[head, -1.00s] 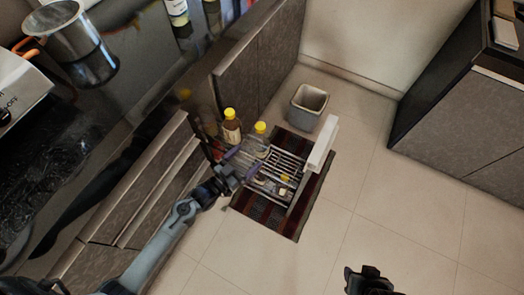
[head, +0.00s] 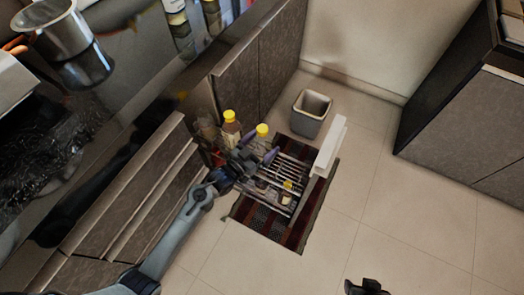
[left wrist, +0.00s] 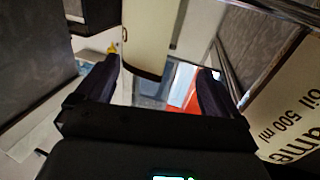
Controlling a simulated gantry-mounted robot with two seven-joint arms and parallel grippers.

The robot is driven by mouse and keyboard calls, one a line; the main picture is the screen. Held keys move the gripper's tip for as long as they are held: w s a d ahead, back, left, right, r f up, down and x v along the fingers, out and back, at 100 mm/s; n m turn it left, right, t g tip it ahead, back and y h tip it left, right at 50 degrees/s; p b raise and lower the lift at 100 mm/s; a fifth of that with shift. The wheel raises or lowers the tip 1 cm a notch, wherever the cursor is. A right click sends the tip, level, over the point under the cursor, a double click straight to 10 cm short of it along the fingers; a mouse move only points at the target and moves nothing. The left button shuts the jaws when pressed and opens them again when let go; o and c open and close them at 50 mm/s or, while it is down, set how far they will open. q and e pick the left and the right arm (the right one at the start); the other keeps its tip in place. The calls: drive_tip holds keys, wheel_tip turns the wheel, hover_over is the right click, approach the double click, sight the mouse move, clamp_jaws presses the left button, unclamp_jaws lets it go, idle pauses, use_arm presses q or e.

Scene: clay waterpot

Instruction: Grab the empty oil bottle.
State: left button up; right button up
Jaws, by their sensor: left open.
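A clear, empty-looking oil bottle with a yellow cap (head: 262,130) stands in the pull-out wire rack (head: 291,172). A bottle with amber contents and a yellow cap (head: 230,129) stands to its left. My left gripper (head: 258,148) is open at the clear bottle, its fingers hiding most of the body; I cannot tell whether they touch it. The left wrist view shows both dark fingers (left wrist: 155,88) apart, with a cream surface beyond them. A label reading "oil 500 ml" (left wrist: 283,118) is at the right. My right gripper (head: 367,288) is partly cut off at the bottom edge.
The rack's white front panel (head: 328,146) stands to the right, above a striped mat (head: 290,234). A grey bin (head: 310,113) is behind it. Cabinet fronts (head: 130,200) and the dark counter border the left side. The floor at the right is clear.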

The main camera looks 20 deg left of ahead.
use_arm(q)
drive_tip(key=shift+x, duration=0.9)
drive_tip(key=shift+s+d, duration=0.1)
drive_tip(key=shift+s, duration=0.1)
drive_tip(key=shift+c, duration=1.2)
drive_tip(key=c, duration=0.8)
